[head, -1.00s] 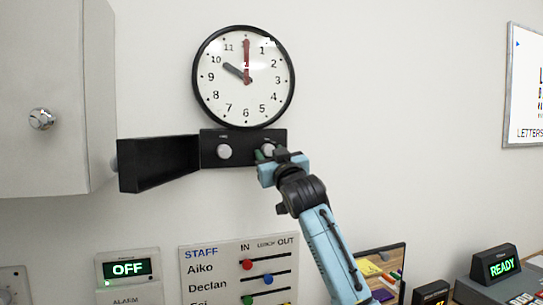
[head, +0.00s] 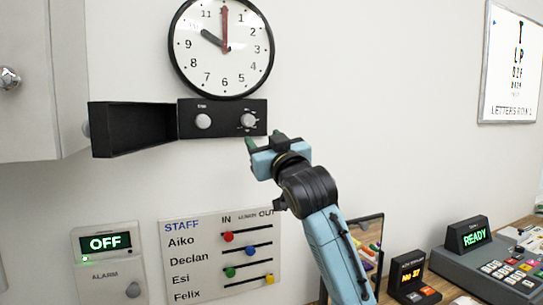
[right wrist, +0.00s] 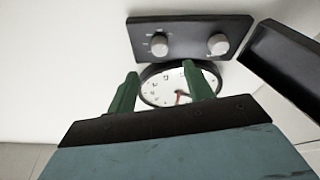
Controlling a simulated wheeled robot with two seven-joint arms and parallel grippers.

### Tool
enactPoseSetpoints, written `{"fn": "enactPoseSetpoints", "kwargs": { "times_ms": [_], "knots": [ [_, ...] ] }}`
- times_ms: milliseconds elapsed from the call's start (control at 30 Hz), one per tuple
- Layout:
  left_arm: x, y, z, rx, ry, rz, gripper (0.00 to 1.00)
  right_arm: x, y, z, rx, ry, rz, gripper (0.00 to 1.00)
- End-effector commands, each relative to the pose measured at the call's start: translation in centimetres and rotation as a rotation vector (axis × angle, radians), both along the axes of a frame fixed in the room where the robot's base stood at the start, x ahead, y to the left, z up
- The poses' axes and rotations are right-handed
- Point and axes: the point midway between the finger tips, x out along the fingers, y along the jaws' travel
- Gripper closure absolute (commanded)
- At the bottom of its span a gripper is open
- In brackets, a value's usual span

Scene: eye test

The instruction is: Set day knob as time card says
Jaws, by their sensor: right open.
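A black panel (head: 222,132) under the wall clock carries two pale round knobs. The right knob (head: 248,120) has small marks around it and looks like the day knob; its setting is too small to read. The left knob (head: 203,121) has a tiny label above it. My right gripper (head: 265,140) is open and empty, just below and right of the right knob, apart from it. In the right wrist view, the marked knob (right wrist: 159,45) stands beyond the green fingers (right wrist: 160,70). I cannot make out a time card. My left gripper is out of view.
The clock (head: 222,75) reads about ten o'clock. A black open flap or box (head: 130,128) juts out left of the panel, beside a grey cabinet (head: 35,100). Below are a staff board (head: 195,285) and an OFF display (head: 104,243).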

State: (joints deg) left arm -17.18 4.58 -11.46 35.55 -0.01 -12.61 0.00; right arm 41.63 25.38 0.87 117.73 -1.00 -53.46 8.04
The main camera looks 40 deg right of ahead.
Motion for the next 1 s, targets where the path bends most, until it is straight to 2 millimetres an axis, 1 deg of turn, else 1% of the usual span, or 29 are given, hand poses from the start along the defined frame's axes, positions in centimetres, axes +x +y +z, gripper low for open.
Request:
{"fn": "enactPoseSetpoints", "kwargs": {
  "times_ms": [33, 100, 200, 300, 867, 967, 1000],
  "knots": [
    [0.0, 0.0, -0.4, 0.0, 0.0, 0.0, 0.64, -0.8, 0.2, -0.5, -0.001, -0.001, 0.0, 0.49],
    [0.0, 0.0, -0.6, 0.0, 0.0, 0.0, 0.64, -1.7, 0.4, -0.7, 0.0, -0.001, 0.0, 0.49],
    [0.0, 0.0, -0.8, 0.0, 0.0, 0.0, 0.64, -2.6, 0.6, -0.9, 0.0, -0.001, 0.0, 0.49],
    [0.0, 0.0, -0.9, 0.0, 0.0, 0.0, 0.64, -3.1, 0.7, -1.1, 0.0, 0.001, 0.0, 0.49],
    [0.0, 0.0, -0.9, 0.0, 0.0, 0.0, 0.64, -3.3, 0.7, -1.1, 0.0, 0.0, -0.001, 0.49],
    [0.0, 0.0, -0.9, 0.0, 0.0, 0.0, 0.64, -3.1, 0.9, -1.7, 0.002, 0.015, 0.002, 0.49],
    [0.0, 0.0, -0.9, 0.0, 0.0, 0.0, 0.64, -3.0, 1.1, -2.6, 0.003, 0.034, 0.004, 0.49]
  ]
}}
